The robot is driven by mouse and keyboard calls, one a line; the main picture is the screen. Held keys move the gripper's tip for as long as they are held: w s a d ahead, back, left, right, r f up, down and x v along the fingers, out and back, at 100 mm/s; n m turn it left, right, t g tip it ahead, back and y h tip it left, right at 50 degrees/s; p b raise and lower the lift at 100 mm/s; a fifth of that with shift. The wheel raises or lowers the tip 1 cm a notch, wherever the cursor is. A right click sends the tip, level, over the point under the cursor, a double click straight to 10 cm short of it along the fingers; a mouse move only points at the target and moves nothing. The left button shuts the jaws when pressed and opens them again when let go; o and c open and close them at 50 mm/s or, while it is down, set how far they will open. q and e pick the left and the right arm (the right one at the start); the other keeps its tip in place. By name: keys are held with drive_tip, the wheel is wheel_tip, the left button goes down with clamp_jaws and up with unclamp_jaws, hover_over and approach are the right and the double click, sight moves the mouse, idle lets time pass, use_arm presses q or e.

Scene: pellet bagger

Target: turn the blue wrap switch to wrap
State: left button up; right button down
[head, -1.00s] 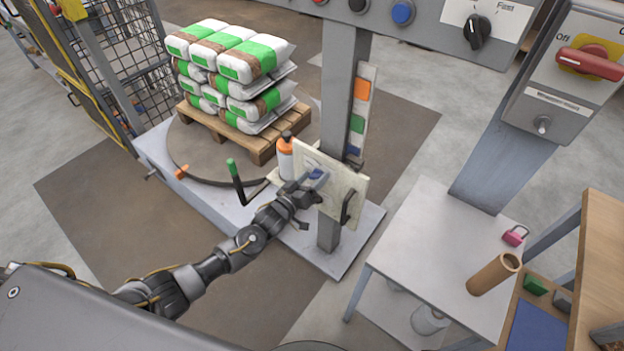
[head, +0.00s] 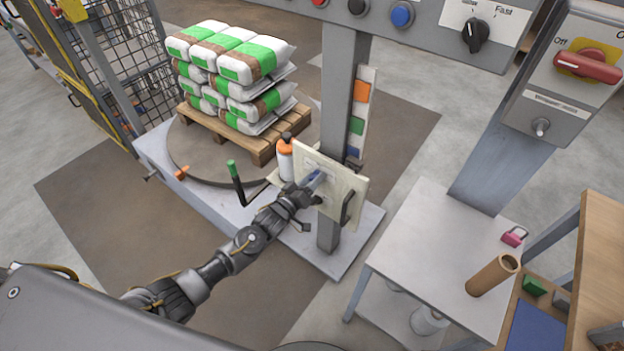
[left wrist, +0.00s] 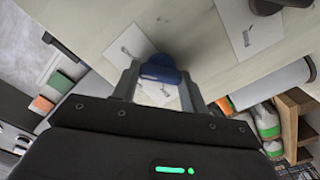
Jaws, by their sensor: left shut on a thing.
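The blue wrap switch (head: 315,178) is mounted on a cream panel (head: 347,185) on the grey post. In the left wrist view the switch (left wrist: 160,72) sits between the two fingers. My left gripper (head: 307,186) is shut on it. In the left wrist view the gripper (left wrist: 160,88) partly hides the switch and a white label (left wrist: 138,45) with a small drawing behind it. A second label (left wrist: 248,30) is on the panel to the right. I cannot read either label. My right gripper is not in view.
A black handle (head: 349,207) sticks out of the panel's right side. Stacked bags (head: 232,62) lie on a pallet (head: 250,141) behind. A grey table (head: 432,245) stands at the right. A control box (head: 565,70) is above it.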

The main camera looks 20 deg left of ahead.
use_arm(q)
drive_tip(key=shift+f+n+p, duration=0.15)
drive_tip(key=shift+n+p, duration=1.65)
drive_tip(key=shift+n, duration=3.3)
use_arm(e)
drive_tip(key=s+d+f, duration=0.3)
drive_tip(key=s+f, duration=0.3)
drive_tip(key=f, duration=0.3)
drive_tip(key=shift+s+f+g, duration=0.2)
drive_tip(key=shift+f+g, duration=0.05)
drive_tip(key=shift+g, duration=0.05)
use_arm(q)
drive_tip(key=o, duration=1)
